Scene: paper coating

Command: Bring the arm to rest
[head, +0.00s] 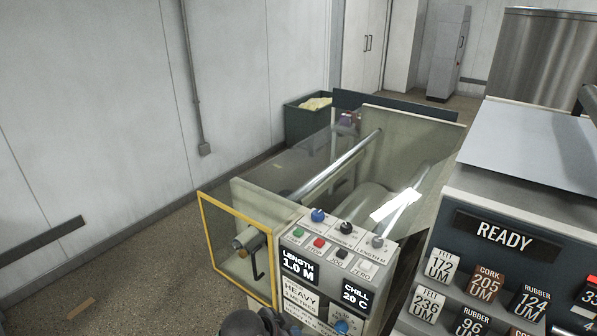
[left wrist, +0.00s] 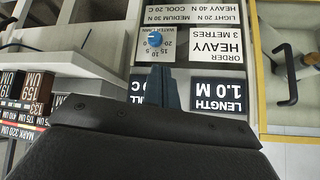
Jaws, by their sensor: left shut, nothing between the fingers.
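My left gripper (left wrist: 172,90) is shut and empty in the left wrist view, its fingers over the lower part of a machine's control panel (left wrist: 205,72). I cannot tell whether it touches the panel. Part of my left arm shows as a dark rounded shape at the bottom edge of the head view, in front of the control panel (head: 318,268). The panel has several knobs and buttons and displays reading LENGTH 1.0 M and CHILL 20 C. A blue knob (left wrist: 155,42) lies just beyond the fingers. My right gripper is not in view.
A dark cabinet with a READY display (head: 506,237) and labelled tiles stands at right. A green bin (head: 300,122) is behind. The floor at left (head: 120,265) is mostly clear.

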